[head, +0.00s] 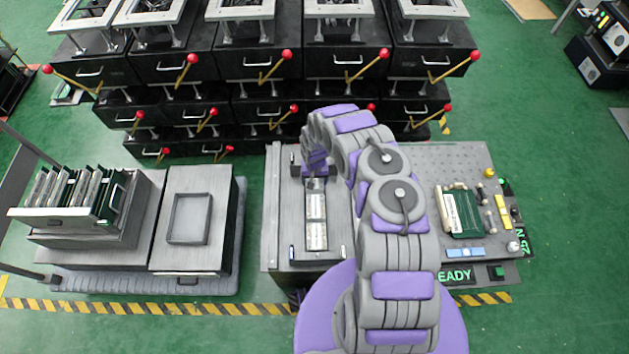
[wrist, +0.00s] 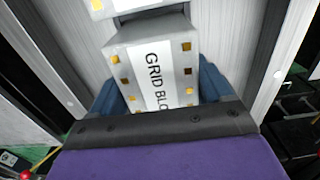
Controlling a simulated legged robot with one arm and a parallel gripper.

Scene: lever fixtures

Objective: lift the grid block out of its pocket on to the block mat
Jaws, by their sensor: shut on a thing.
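The grid block (wrist: 152,62) is a light grey block with gold squares and a white label reading "GRID BLO", partly cut off. In the wrist view, my gripper (wrist: 160,88) has its blue fingers on both sides of the block, shut on it. In the head view, my gripper (head: 315,172) is at the far part of a long channel in the grey fixture (head: 277,225). The block's underside is hidden, so I cannot tell whether it still touches its pocket. I cannot pick out the block mat with certainty.
Other pale blocks (head: 316,207) lie in the channel nearer me. A shallow square frame (head: 190,218) and a rack of boards (head: 75,195) stand left. A green board (head: 460,213) lies right on a perforated plate. Black cabinets with red-knobbed levers (head: 260,65) stand behind.

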